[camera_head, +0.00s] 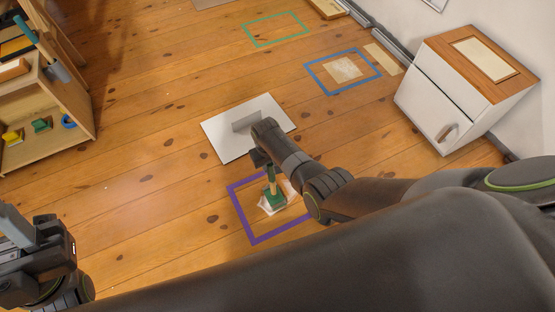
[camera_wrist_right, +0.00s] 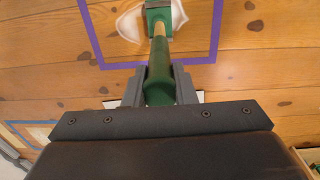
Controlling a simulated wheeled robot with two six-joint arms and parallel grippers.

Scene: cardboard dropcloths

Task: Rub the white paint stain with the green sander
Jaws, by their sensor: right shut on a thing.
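The green sander (camera_head: 276,197) has a green block head and a green and wooden handle. My right gripper (camera_head: 264,162) is shut on its handle, which also shows between the fingers (camera_wrist_right: 159,82) in the right wrist view. The sander head is at the white paint stain (camera_head: 266,206) and covers part of it. The stain lies inside the purple square outline (camera_head: 242,220) on the wooden floor, and also shows in the wrist view (camera_wrist_right: 130,24). Whether the head presses on the floor is hard to tell. My left gripper (camera_head: 38,262) is at the lower left, its fingers unclear.
A white board with a grey piece (camera_head: 222,138) lies behind the purple outline. Blue (camera_head: 312,73) and green (camera_head: 252,40) outlines lie farther back. A white cabinet (camera_head: 437,100) stands at right, a wooden shelf (camera_head: 75,125) at left. The floor left of the purple outline is clear.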

